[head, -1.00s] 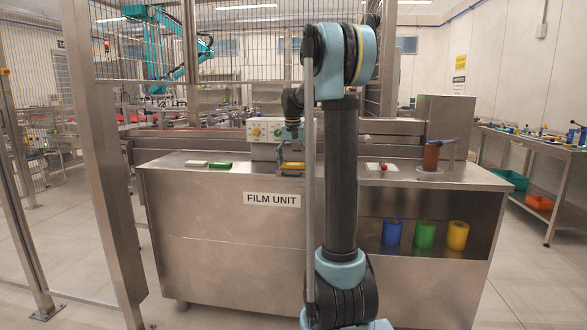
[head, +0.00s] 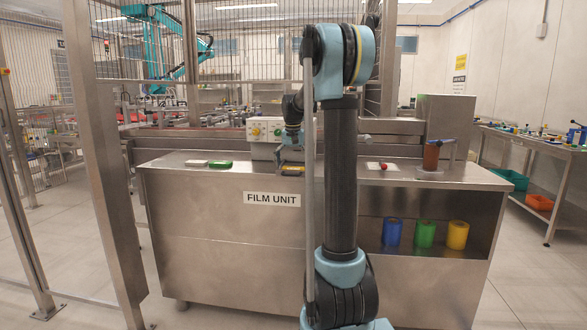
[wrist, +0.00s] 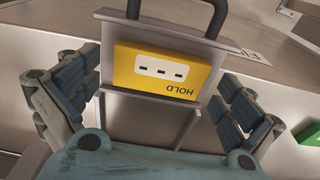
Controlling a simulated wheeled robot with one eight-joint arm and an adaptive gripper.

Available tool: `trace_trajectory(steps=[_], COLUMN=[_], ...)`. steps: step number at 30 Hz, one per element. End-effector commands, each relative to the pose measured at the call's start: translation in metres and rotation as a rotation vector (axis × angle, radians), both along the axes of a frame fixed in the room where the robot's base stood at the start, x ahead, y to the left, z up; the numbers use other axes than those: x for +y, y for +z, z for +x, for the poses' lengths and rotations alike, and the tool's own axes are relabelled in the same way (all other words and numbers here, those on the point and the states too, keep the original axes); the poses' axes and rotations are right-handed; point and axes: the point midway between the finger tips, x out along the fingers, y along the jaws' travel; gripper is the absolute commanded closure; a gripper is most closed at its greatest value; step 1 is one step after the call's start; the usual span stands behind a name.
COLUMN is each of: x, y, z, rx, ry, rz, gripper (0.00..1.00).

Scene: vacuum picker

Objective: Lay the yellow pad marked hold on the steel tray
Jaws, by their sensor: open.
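The yellow pad (wrist: 150,68) marked HOLD shows in the middle of the wrist view, its lettering upside down. It lies on a grey steel tray-like piece (wrist: 192,42) with a dark bar handle; I cannot tell whether this is the task's tray. My gripper (wrist: 165,78) is open, with one dark finger on each side of the pad and apparently apart from it.
The steel counter (head: 220,220) labelled FILM UNIT carries a white and a green block (head: 221,164) at left. A control box with knobs (head: 263,131) stands behind my gripper. Fence posts rise at left.

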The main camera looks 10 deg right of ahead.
Motion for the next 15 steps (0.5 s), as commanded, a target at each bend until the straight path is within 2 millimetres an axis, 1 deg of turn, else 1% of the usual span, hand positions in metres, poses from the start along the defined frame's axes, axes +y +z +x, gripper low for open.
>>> trace_trajectory(steps=[5,8,15], x=[0.0,0.001,0.001], y=[0.013,0.028,0.075], z=[-0.002,-0.004,-0.009], rx=[0.0,0.0,0.0], ry=[0.0,0.0,-0.002], rz=[0.0,0.0,0.0], gripper=[0.0,0.0,0.0])
